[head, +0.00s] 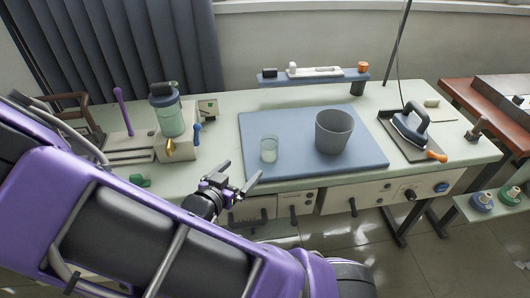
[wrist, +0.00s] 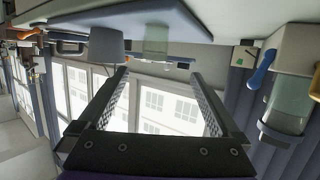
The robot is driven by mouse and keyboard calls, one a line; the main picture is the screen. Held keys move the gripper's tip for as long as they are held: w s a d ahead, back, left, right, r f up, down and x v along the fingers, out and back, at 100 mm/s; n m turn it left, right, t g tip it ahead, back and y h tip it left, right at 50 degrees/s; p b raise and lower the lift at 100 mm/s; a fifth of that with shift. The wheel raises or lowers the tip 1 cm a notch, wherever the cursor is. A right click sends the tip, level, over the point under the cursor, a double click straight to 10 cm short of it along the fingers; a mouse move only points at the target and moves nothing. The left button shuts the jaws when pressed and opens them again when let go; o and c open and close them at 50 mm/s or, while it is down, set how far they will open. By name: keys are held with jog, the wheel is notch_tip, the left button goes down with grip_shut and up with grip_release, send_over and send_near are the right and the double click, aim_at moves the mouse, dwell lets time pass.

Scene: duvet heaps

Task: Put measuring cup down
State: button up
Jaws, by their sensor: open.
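A clear, pale greenish cup (head: 269,149), which looks like the measuring cup, stands upright on the left part of the blue mat (head: 285,125). My gripper (head: 241,172) is just in front of the table's front edge, in front and to the left of the cup. Its two fingers are spread, with nothing between them and a gap to the cup. The wrist view is turned over; there the cup (wrist: 157,40) shows beyond the open fingers (wrist: 159,74), untouched.
A grey bin (head: 333,132) stands on the mat, right of the cup. An iron (head: 411,124) rests at right. A raised blue shelf (head: 312,76) is behind. The mat's front right is clear.

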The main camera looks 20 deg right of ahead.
aim_at(265, 151)
jog(key=b+x, duration=0.2)
jog(key=x, duration=0.8)
jog(key=shift+d+f+b, duration=0.3)
jog(key=shift+d+b, duration=0.1)
jog(key=shift+d+r+b+x, duration=0.1)
jog(key=shift+b+x, duration=0.2)
jog(key=shift+x, duration=1.25)
jog(key=shift+d+r+b+x, duration=0.15)
jog(key=shift+b+x, duration=0.15)
jog(key=shift+x, duration=1.3)
jog(key=shift+s, duration=0.15)
grip_shut()
